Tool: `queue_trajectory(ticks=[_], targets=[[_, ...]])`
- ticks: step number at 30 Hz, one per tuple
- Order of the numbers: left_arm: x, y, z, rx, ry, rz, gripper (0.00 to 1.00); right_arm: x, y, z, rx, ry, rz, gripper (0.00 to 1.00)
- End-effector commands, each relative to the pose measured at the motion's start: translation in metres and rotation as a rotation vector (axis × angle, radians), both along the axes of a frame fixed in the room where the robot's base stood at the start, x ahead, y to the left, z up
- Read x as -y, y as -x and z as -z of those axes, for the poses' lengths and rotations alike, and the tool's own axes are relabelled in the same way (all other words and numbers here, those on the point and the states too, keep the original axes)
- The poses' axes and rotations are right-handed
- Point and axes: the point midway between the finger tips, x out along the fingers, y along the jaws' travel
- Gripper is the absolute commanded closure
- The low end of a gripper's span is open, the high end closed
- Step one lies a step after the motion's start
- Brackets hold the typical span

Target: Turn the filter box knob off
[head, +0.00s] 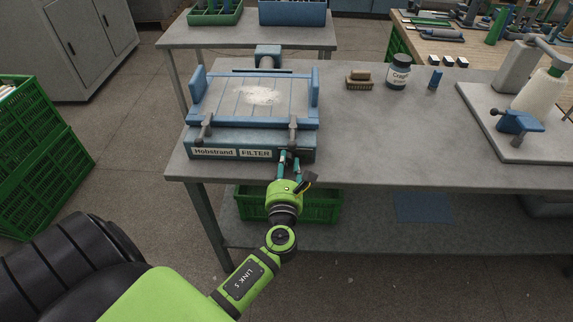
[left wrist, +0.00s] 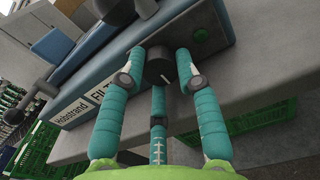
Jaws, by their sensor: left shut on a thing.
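The blue filter box (head: 252,110) stands at the front left of the grey table, with a "Hohstrand FILTER" label on its front. My left gripper (head: 288,158) is at the right end of that front face. In the left wrist view its teal fingers close around the dark round knob (left wrist: 160,64), which has a short white mark on its face. The fingers hide the knob's sides, and in the head view they hide most of it. My right gripper is not in view.
Two grey clamp handles (head: 207,126) stick out above the box front. A brush (head: 359,79), a jar (head: 398,72) and a winder on a pale base (head: 520,146) stand to the right. A green crate (head: 325,207) sits below.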

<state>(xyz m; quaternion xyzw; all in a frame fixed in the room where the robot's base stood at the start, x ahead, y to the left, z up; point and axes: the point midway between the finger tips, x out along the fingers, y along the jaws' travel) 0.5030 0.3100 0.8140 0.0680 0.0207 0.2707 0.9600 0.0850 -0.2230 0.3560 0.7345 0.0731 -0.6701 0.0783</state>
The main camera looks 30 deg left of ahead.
Motion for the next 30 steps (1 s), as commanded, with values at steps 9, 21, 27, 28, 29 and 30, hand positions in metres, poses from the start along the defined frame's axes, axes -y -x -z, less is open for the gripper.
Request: queue_trajectory(ticks=[9, 21, 27, 28, 29, 30], targets=[[0.001, -0.002, -0.005, 0.012, 0.0, 0.003, 0.57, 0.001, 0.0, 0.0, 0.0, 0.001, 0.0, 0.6], [0.004, 0.005, -0.001, 0.003, 0.001, 0.001, 0.57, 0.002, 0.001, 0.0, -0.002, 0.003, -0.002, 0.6], [0.023, 0.036, -0.001, 0.001, 0.0, 0.002, 0.57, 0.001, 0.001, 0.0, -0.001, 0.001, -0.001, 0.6], [0.026, 0.042, -0.001, 0.002, 0.001, 0.002, 0.57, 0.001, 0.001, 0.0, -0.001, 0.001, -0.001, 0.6], [0.03, 0.048, -0.001, 0.002, 0.001, 0.002, 0.57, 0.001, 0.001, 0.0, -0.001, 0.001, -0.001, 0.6], [0.034, 0.055, -0.002, 0.003, 0.002, 0.001, 0.57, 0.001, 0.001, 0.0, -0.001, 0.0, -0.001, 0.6]])
